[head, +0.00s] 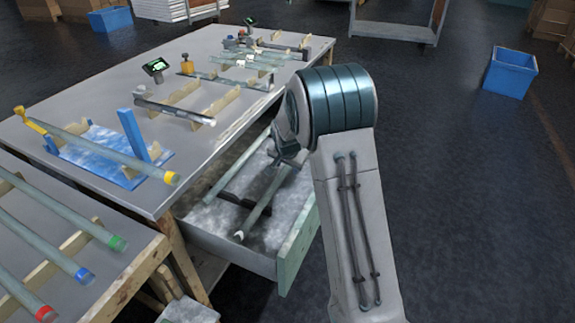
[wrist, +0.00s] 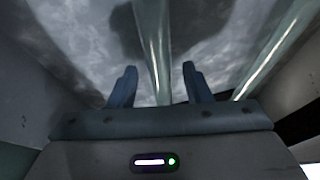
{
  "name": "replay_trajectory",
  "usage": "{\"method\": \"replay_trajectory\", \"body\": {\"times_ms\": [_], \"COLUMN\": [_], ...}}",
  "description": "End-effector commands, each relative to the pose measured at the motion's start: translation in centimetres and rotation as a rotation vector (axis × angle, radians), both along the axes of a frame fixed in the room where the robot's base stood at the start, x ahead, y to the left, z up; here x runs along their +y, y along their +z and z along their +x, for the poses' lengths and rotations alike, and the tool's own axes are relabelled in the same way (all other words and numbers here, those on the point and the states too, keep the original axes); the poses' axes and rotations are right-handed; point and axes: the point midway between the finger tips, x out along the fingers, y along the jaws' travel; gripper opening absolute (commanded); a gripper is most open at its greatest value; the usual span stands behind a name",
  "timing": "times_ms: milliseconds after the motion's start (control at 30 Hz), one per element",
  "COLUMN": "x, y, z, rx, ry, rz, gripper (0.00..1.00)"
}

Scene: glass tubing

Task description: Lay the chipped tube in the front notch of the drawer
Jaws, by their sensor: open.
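The drawer (head: 291,252) stands open under the bench, lined with mottled grey padding. Two clear glass tubes lie in it across a dark notched rest (head: 236,201): one tube (head: 262,208) nearer the drawer front, another (head: 236,170) farther in. My gripper (head: 287,157) is low over the drawer at the far end of the nearer tube. In the wrist view my gripper (wrist: 160,84) is open, with a tube (wrist: 156,45) running between its fingers, touching neither. A second tube (wrist: 267,50) shows to the right. I cannot make out a chip; the notches are partly hidden.
The bench top (head: 215,55) holds wooden racks, tubes and small instruments. A blue stand (head: 132,132) carries a yellow-ended tube at the near corner. A side table at left holds several colour-capped tubes (head: 70,213). Drawer walls flank my gripper closely.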

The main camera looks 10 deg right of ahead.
Motion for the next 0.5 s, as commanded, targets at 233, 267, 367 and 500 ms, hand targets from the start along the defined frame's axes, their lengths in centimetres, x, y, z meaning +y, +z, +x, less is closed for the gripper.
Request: {"method": "replay_trajectory", "body": {"times_ms": [233,267,367,500], "x": [0.3,0.4,0.5,0.8], "y": [3.2,3.9,5.9,8.4], "z": [-1.1,-1.4,-2.3,-3.6], "rx": [-0.003,-0.004,-0.003,-0.003], "ry": [0.002,0.001,0.002,0.003], "rz": [0.001,0.0,0.001,0.0], "gripper": [0.45,0.45,0.45,0.45]}}
